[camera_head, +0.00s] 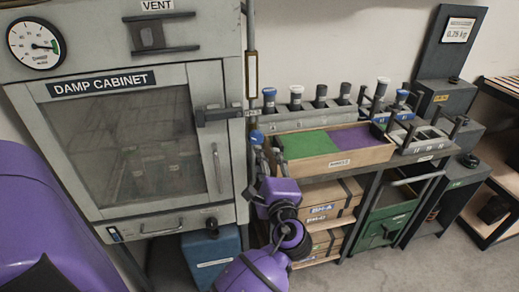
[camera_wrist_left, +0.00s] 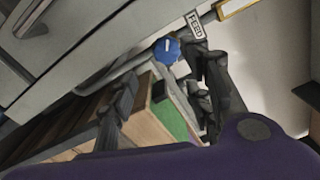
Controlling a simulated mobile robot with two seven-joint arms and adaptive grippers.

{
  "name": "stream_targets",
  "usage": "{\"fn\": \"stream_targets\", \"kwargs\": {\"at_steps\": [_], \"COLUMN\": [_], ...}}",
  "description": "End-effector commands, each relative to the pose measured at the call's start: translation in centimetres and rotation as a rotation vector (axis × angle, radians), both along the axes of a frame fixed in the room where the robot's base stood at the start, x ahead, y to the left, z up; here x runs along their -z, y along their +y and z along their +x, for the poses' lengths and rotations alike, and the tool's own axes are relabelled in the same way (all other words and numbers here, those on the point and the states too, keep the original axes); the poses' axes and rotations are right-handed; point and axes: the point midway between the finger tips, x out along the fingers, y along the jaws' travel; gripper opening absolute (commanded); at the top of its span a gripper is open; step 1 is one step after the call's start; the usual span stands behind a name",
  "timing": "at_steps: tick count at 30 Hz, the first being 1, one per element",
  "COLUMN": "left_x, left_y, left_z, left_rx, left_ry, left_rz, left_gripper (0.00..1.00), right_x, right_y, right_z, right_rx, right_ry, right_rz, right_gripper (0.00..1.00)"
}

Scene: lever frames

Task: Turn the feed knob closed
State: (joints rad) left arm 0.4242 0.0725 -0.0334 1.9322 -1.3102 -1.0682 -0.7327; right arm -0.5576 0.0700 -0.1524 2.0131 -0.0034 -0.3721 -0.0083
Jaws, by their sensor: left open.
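The feed knob (camera_wrist_left: 167,50) is blue and round with a pale mark on its face. In the left wrist view it sits beside a small FEED label (camera_wrist_left: 196,23), on piping along the cabinet's edge. In the head view the knob (camera_head: 256,136) shows at the cabinet's right side, just above my left gripper (camera_head: 267,157). In the wrist view my left gripper (camera_wrist_left: 162,85) is open, with its dark fingers apart and the knob beyond the gap, closer to the right finger. I cannot tell if that finger touches it. My right gripper is not in view.
The damp cabinet (camera_head: 140,145) stands left, with a gauge (camera_head: 36,43) and door handle (camera_head: 216,165). To the right, a shelf rack holds a wooden tray (camera_head: 345,158) with green and purple sections, and boxes (camera_head: 325,205) below.

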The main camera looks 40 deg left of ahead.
Motion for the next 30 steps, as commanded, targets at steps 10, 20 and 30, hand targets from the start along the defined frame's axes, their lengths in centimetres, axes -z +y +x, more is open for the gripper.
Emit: {"fn": "stream_targets", "kwargs": {"at_steps": [10, 20, 30], "left_x": [-1.0, -0.7, -0.6], "left_y": [3.7, 5.9, 5.9], "left_z": [3.2, 5.1, 5.1], "left_rx": [-0.01, -0.009, -0.008], "left_ry": [-0.007, -0.006, -0.006], "left_rz": [0.018, 0.014, 0.014], "left_gripper": [0.45, 0.45, 0.31], "right_x": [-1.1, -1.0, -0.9], "right_y": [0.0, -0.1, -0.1], "right_z": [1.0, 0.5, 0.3], "right_rx": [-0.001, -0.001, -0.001], "right_ry": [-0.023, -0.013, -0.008], "right_rz": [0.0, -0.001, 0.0], "right_gripper": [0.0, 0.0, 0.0]}}
